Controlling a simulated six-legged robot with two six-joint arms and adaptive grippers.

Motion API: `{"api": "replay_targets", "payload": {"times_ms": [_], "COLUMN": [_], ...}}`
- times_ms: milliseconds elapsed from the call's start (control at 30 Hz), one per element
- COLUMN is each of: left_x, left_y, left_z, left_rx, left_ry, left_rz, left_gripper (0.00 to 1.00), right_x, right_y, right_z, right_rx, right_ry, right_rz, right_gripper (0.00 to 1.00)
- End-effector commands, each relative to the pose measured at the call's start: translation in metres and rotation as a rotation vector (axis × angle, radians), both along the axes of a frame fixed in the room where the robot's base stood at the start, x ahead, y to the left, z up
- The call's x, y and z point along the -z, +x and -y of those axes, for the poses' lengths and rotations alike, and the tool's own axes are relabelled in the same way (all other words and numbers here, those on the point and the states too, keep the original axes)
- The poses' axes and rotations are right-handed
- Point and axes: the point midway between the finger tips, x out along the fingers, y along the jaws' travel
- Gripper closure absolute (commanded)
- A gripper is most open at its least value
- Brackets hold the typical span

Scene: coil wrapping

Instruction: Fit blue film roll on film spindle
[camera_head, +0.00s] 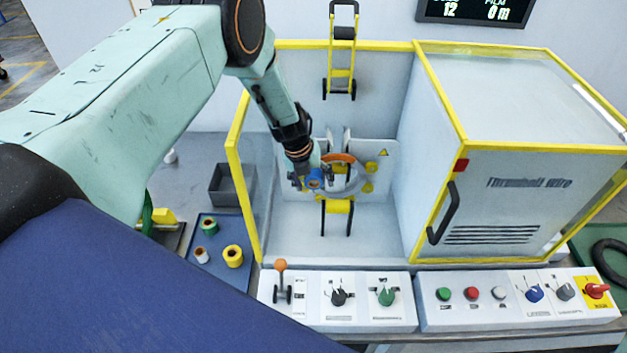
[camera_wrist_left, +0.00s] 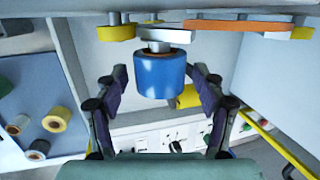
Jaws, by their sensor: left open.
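The blue film roll (camera_wrist_left: 158,76) sits on the film spindle (camera_wrist_left: 157,47), a short pale post fixed to a grey arm, seen in the left wrist view. In the head view the blue roll (camera_head: 314,184) shows inside the machine, beside the ring. My left gripper (camera_head: 311,178) is at the roll. In the left wrist view its fingers (camera_wrist_left: 159,84) stand open on both sides of the roll, with visible gaps. The spindle's inner part is hidden by the roll. My right gripper is in neither view.
The ring with an orange part (camera_head: 341,158) and yellow rollers is close to the gripper. The yellow-edged frame (camera_head: 235,150) and the cabinet (camera_head: 510,190) flank the bay. A blue mat (camera_head: 208,268) with other rolls lies at left. Control panels (camera_head: 350,318) line the front.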

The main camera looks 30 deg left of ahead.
Motion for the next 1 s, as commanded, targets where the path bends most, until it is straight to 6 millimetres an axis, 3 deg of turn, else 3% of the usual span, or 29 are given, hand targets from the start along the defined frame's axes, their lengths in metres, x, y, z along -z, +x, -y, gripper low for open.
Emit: {"api": "replay_targets", "payload": {"times_ms": [167, 667, 1000], "left_x": [-0.004, -0.066, -0.073], "left_y": [0.000, -0.016, -0.019], "left_z": [-0.001, -0.010, -0.011], "left_rx": [0.000, -0.001, 0.000], "left_ry": [0.000, 0.000, 0.000], "left_rz": [0.001, 0.003, 0.001], "left_gripper": [0.31, 0.31, 0.31], "right_x": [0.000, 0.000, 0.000], "right_y": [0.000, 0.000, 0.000], "right_z": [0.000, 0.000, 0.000], "right_rx": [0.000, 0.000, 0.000], "right_ry": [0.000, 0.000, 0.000], "right_rz": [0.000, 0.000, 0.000], "right_gripper": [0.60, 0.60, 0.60]}}
